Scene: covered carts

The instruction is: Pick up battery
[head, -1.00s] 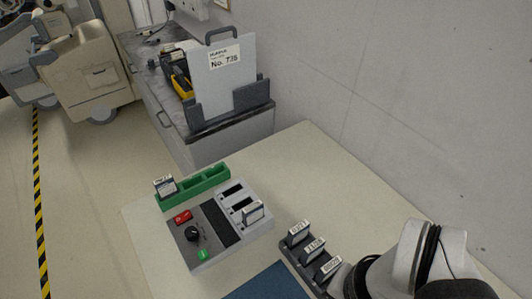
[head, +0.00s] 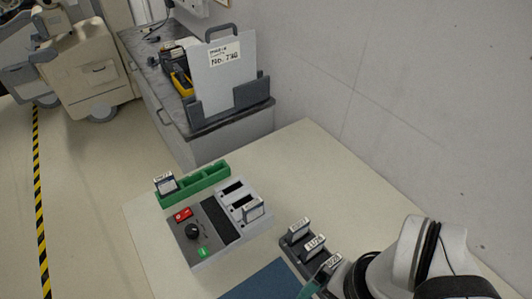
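A dark rack (head: 290,252) at the bottom holds three upright batteries: a far one (head: 299,229), a middle one (head: 314,243) and a near one (head: 333,262). Another battery (head: 252,210) stands in a slot of the grey charger (head: 203,257). One more battery (head: 165,184) stands at the left end of the green tray (head: 207,180). A teal part of my gripper (head: 318,282) shows right at the near battery, covering its lower part. The rest of the gripper is hidden by my arm or below the picture, so its opening and any contact cannot be told.
A blue mat (head: 262,284) lies at the table's front, left of the rack. The wall (head: 440,110) runs along the right. A grey cart (head: 245,131) with a labelled panel stands behind. The table (head: 300,160) behind the rack is clear.

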